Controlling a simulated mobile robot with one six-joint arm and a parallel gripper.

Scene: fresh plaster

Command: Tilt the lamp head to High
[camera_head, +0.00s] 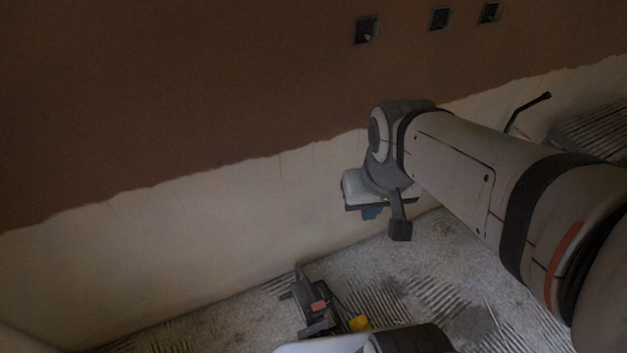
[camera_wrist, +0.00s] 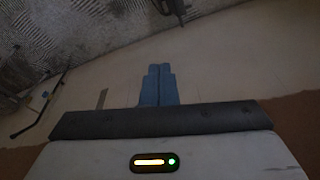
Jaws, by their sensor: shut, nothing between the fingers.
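My gripper (camera_head: 372,213) hangs in front of the pale lower wall in the head view, with nothing in its fingers. In the wrist view its two blue fingers (camera_wrist: 159,68) lie side by side, closed. I cannot clearly make out a lamp head or a High marking in either view. A dark device with red and yellow parts (camera_head: 317,305) stands on the floor below my gripper, apart from it. A dark device also shows at the top of the wrist view (camera_wrist: 178,10), partly cut off. Whether it is the lamp I cannot tell.
Brown plaster covers the upper wall (camera_head: 200,110), with three wall boxes, one of them here (camera_head: 366,30). A thin black bar with a bend (camera_head: 527,108) stands out at the right, behind my arm. The streaked floor (camera_head: 385,275) looks mostly clear. The light is dim.

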